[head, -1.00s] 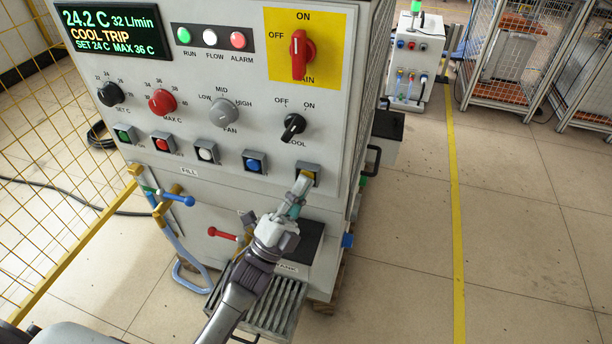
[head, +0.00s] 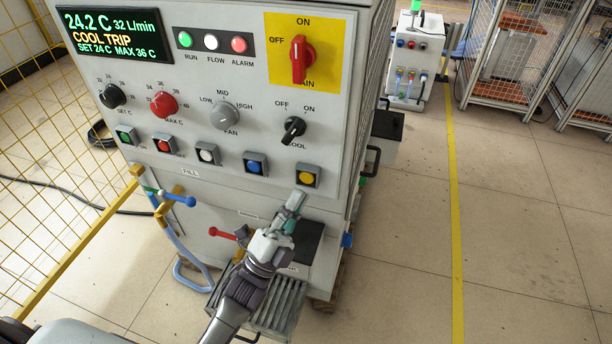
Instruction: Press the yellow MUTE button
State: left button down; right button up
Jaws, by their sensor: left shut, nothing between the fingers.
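The yellow button (head: 306,178) sits in a grey square housing at the right end of the lower button row on the machine's front panel. Its label cannot be read. My left gripper (head: 296,200) is shut and empty, its fingertips a little below the yellow button and apart from it. The whole face of the yellow button shows. My right gripper is not in view.
A blue button (head: 254,167) is left of the yellow one. The black COOL knob (head: 294,129) and red MAIN switch (head: 301,60) are above. A red-handled valve (head: 222,233) is left of my gripper. The floor at right is clear.

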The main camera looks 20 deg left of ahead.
pick_arm(q)
jog(key=shift+s+p, duration=0.4)
jog(key=shift+s, duration=1.2)
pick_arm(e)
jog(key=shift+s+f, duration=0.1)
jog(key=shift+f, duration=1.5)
pick_arm(q)
jog(key=s+p, duration=0.2)
jog(key=s, duration=0.9)
jog(key=shift+a, duration=0.25)
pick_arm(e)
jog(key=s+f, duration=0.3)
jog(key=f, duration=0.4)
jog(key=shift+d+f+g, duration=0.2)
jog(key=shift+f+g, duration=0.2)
